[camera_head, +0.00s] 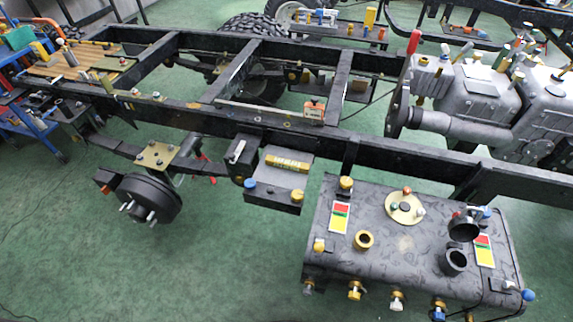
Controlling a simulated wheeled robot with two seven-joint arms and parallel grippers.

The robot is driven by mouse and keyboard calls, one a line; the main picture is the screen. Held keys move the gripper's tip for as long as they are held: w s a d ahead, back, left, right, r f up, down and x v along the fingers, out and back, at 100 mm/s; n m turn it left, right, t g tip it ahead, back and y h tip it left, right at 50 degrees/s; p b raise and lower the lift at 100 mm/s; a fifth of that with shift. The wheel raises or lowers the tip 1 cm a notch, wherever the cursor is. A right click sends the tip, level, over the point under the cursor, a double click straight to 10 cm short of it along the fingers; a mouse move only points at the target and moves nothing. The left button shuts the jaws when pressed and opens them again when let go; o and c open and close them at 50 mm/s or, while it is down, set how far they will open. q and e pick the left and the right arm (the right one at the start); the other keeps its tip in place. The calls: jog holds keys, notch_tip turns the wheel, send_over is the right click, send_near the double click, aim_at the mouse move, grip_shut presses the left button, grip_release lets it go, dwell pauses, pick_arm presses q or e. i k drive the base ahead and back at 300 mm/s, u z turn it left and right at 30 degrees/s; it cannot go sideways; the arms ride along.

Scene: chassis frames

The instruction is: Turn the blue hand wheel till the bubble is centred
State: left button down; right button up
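I cannot make out a blue hand wheel or a bubble level for certain in the head view. Small blue parts show: a blue knob (528,294) at the right front corner of the black tank, a blue knob (250,183) on the box left of the tank, and a blue part (486,212) on the tank's top. They are too small to tell whether any is a hand wheel. Neither of my grippers is in view.
The black tank (385,255) with brass fittings stands at the lower right. The black chassis frame (270,125) crosses the view. A brake drum (147,198) hangs at left, and an engine (480,95) sits at right. Green floor (110,270) is clear at lower left.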

aim_at(249, 184)
jog(key=k, duration=1)
jog(key=u, duration=0.45)
jog(key=i, duration=1.5)
jog(key=z, duration=1.55)
